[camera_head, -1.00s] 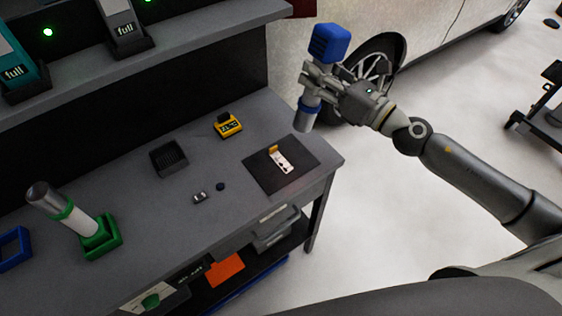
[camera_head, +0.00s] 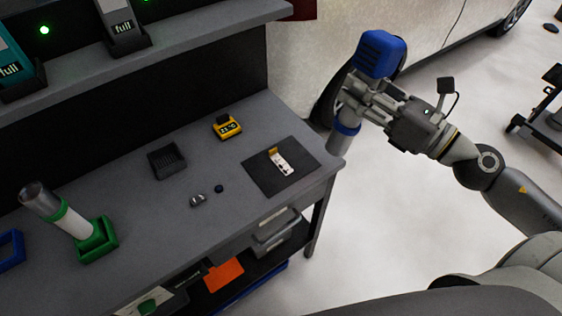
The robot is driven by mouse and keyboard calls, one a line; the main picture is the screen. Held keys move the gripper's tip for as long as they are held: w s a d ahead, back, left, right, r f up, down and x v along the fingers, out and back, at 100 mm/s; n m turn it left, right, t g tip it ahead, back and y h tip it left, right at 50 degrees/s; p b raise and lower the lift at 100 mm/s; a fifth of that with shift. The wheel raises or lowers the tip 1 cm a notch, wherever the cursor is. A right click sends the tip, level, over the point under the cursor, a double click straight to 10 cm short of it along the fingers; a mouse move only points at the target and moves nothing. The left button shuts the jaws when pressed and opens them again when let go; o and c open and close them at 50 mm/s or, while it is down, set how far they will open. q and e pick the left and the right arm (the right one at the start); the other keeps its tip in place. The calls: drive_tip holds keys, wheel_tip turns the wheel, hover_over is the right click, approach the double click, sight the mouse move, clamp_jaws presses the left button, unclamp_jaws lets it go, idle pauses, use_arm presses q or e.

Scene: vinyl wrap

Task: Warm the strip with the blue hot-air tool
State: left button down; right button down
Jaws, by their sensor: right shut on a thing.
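The blue hot-air tool (camera_head: 381,54) has a blue block on top and a grey nozzle with a blue ring below. My right gripper (camera_head: 358,97) is shut on it and holds it in the air beyond the right edge of the bench, nozzle pointing down. A small white strip (camera_head: 283,166) with dark marks and a yellow end piece lies on the dark square mat (camera_head: 258,177) at the bench's right end. The tool is to the right of the strip and apart from it. My left gripper is not in view.
On the grey bench (camera_head: 150,215) stand a yellow device with a display (camera_head: 228,127), a black tray (camera_head: 167,160), small dark parts (camera_head: 198,200), and a white-and-green cylinder in a green holder (camera_head: 97,243). A shelf runs behind. A car stands beyond the bench.

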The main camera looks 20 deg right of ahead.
drive_tip(key=s+d+r, duration=0.2)
drive_tip(key=s, duration=0.5)
drive_tip(key=shift+d+p, duration=0.25)
drive_tip(key=shift+p, duration=0.1)
drive_tip(key=shift+r, duration=0.1)
